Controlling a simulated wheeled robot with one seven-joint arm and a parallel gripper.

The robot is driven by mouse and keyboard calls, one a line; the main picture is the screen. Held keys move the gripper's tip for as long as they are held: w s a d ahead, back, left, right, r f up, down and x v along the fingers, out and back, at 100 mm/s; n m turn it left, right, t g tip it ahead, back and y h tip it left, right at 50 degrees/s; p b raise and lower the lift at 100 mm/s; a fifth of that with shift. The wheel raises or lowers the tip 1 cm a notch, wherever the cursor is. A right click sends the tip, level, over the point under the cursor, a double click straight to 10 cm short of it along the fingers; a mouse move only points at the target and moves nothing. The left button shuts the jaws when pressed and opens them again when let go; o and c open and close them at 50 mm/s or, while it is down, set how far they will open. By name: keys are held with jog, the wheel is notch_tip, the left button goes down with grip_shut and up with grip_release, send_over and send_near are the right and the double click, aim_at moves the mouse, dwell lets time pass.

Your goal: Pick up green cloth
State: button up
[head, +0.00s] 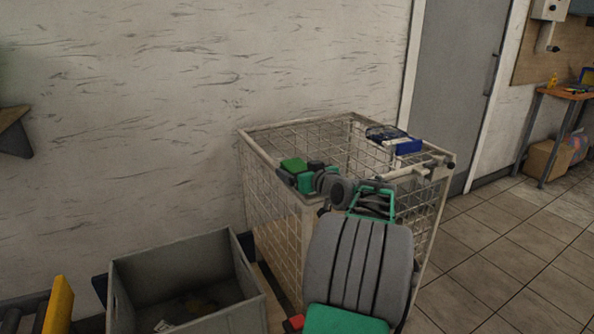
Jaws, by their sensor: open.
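My arm reaches up from the bottom of the head view to a wire cage cart. My gripper (297,175) is at its far end, by the cage's left front rim, seen small and partly covered by its own wrist. A small green block-like patch shows at the gripper. I cannot tell whether it is part of my arm or the green cloth. No cloth can be clearly made out in this view. My arm hides part of the cage's front and inside.
The wire cage (262,205) stands against the wall, with a blue-and-white item (408,147) at its right rim. A grey open bin (240,272) stands at front left. A yellow-edged part (58,305) is at lower left. Tiled floor (500,255) is clear at right, before a table (563,93).

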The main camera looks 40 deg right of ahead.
aim_at(299, 167)
jog(key=c, duration=1.5)
jog(key=shift+r, duration=0.15)
jog(key=shift+r, duration=0.2)
notch_tip(299, 167, up, 2)
jog(key=shift+r+p, duration=0.25)
jog(key=shift+p, duration=0.05)
jog(key=s+a+r, duration=0.2)
jog(key=r, duration=0.1)
jog(key=s+a+r, duration=0.1)
jog(key=r, duration=0.1)
jog(key=shift+r, duration=0.1)
jog(key=s+a+r, duration=0.1)
jog(key=s+a, duration=0.1)
jog(key=s+a+r, duration=0.3)
jog(key=s+a, duration=0.2)
jog(key=shift+r+p, duration=0.3)
jog(key=shift+r, duration=0.05)
